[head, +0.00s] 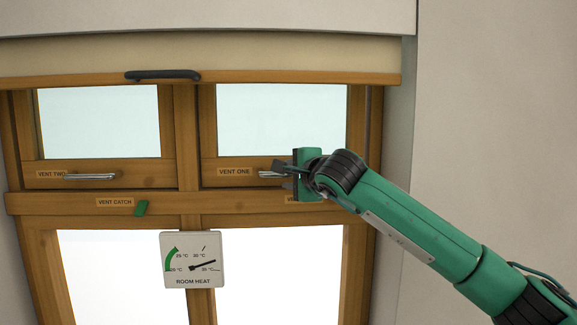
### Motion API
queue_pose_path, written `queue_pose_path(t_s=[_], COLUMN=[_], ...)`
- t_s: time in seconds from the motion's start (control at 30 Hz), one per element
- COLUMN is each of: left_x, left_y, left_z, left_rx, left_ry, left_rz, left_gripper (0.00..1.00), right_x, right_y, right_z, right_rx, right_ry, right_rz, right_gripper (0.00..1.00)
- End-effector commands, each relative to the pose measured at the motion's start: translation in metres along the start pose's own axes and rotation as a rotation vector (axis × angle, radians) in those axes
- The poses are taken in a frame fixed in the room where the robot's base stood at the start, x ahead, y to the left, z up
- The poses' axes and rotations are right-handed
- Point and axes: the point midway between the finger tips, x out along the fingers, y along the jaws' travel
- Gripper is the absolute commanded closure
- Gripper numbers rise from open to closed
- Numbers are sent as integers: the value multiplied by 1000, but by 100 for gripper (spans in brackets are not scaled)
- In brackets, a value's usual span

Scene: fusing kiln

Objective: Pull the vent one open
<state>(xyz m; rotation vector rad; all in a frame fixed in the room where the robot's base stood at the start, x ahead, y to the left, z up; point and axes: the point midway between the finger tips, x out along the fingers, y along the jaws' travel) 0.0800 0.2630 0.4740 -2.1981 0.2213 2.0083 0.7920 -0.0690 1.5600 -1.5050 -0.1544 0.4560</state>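Vent one (211,140) is the upper right window sash, a wooden frame around a pale pane, with a "VENT ONE" label (234,171) on its lower rail. It looks closed in its frame. Its silver bar handle (267,174) sits right of the label, its right end covered by my gripper. My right gripper (279,175) is at that handle, its dark fingers apart above and below the bar; contact is not clear. A label below, starting "VE", is mostly hidden by the gripper, and no catch shows there. My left gripper is not in view.
Vent two (100,178) with its silver handle (91,176) is at left, above a green vent catch (141,208). A room heat dial (192,260) hangs below on the middle post. A cream blind (240,55) with a dark handle (162,75) is above. Bare wall lies right.

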Motion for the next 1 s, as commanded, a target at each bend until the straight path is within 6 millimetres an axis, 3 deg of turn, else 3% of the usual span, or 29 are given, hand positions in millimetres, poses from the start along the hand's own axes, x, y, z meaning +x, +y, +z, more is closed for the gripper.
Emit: queue_pose_path(t_s=[0.4, 0.6, 0.83, 1.0], left_x=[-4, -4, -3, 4], left_y=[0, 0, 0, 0], left_z=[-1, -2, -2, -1], left_rx=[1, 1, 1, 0], left_ry=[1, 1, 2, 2], left_rz=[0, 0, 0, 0], left_gripper=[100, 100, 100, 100], right_x=[8, 8, 10, 30], right_y=[1, 1, 2, -1], right_z=[0, 0, -1, -8], right_rx=[0, 0, -1, -9], right_ry=[0, 0, -1, -3], right_rz=[1, 1, -2, -34], right_gripper=[64, 100, 100, 100])
